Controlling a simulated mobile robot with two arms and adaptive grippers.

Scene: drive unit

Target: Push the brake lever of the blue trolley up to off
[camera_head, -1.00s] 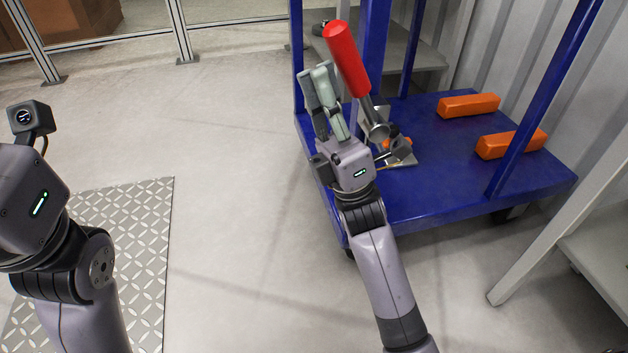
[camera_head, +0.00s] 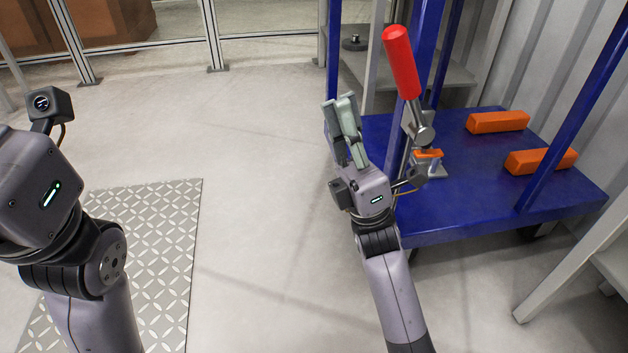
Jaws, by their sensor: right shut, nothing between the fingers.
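The blue trolley (camera_head: 470,200) stands at the right, with blue posts and a flat deck. Its brake lever (camera_head: 402,62) has a red grip on a metal arm and points up, leaning slightly left, above a metal bracket (camera_head: 432,168) on the deck. My right gripper (camera_head: 344,100) is shut and empty, pointing up, just left of the lever with a visible gap in the picture.
Two orange blocks (camera_head: 498,121) (camera_head: 541,160) lie on the trolley deck. A grey table (camera_head: 590,250) stands at the right, close to the trolley. A grey shelf (camera_head: 420,68) is behind it. A metal tread plate (camera_head: 170,260) lies at the left; the middle floor is clear.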

